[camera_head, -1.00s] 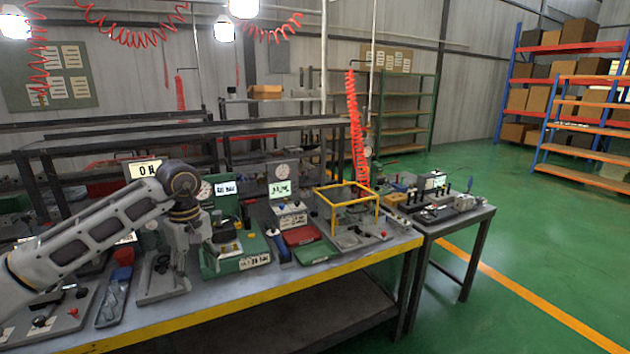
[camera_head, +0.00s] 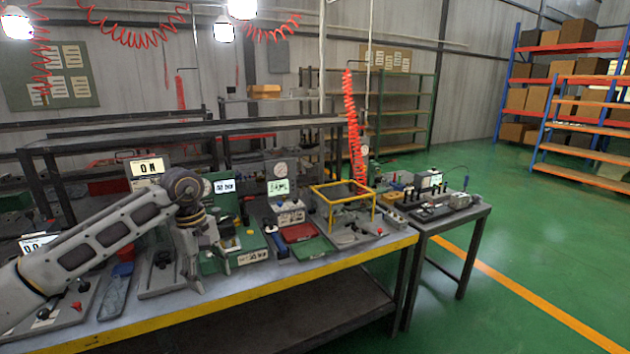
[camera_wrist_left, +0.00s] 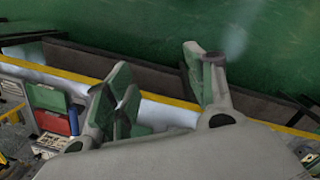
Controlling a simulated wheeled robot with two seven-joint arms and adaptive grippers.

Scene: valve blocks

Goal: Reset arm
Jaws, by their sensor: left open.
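My left arm comes in from the left in the head view. My left gripper (camera_head: 211,277) points down over the workbench (camera_head: 290,281), in front of the green valve block unit (camera_head: 247,250). Its fingers are spread apart with nothing between them. In the left wrist view, my left gripper (camera_wrist_left: 158,82) also shows open and empty, with the bench's yellow edge and the green floor behind it. I cannot tell whether the fingers touch the bench. My right gripper is in neither view.
Along the bench stand a yellow frame (camera_head: 345,208), a red tray (camera_head: 298,232) and a small screen (camera_head: 278,187). A smaller side table (camera_head: 462,218) with fixtures adjoins on the right. Open green floor (camera_head: 540,240) lies beyond it.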

